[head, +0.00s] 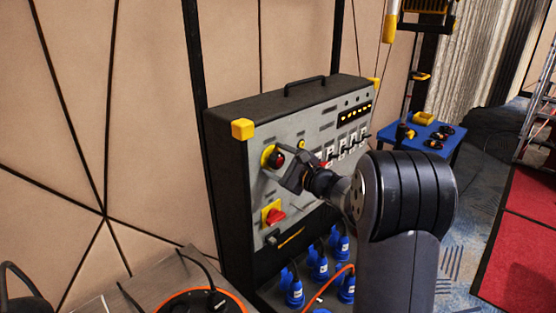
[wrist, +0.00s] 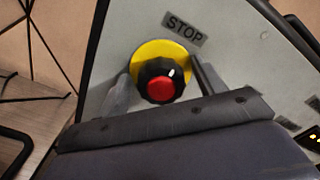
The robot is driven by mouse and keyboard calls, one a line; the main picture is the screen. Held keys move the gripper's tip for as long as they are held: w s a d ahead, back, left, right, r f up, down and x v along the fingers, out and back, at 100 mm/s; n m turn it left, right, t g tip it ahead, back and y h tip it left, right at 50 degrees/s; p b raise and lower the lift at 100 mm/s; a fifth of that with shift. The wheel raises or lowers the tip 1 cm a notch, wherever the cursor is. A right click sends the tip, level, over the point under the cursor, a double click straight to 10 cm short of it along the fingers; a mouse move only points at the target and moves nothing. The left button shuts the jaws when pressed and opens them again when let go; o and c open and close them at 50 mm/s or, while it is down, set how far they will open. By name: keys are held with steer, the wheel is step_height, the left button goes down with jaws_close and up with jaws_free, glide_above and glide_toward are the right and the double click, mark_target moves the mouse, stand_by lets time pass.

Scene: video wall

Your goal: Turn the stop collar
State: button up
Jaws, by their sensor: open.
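The stop collar (wrist: 148,72) is a dark ring around a red button (wrist: 161,89), on a yellow round plate under a "STOP" label (wrist: 184,29) in the wrist view. In the head view the red button (head: 276,159) sits high on the left of the grey panel (head: 262,190). My gripper (wrist: 160,85) is open, with one finger on each side of the collar. I cannot tell whether the fingers touch it. In the head view my gripper (head: 285,172) is at the panel, just in front of and below the button.
Below the button is a red rotary switch (head: 274,215) on a yellow plate. Blue plugs (head: 320,265) with cables hang at the panel's lower edge. A blue table (head: 440,147) with small items stands behind at the right. A grey surface with a cable reel (head: 200,301) is at the lower left.

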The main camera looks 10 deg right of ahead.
steer(key=c, duration=1)
steer(key=shift+m, duration=0.3)
steer(key=m+b, duration=0.1)
steer(key=m, duration=0.2)
steer(key=shift+d+r+m+p, duration=0.1)
steer(key=shift+m+p, duration=0.2)
steer(key=shift+m, duration=2)
steer(key=o, duration=1)
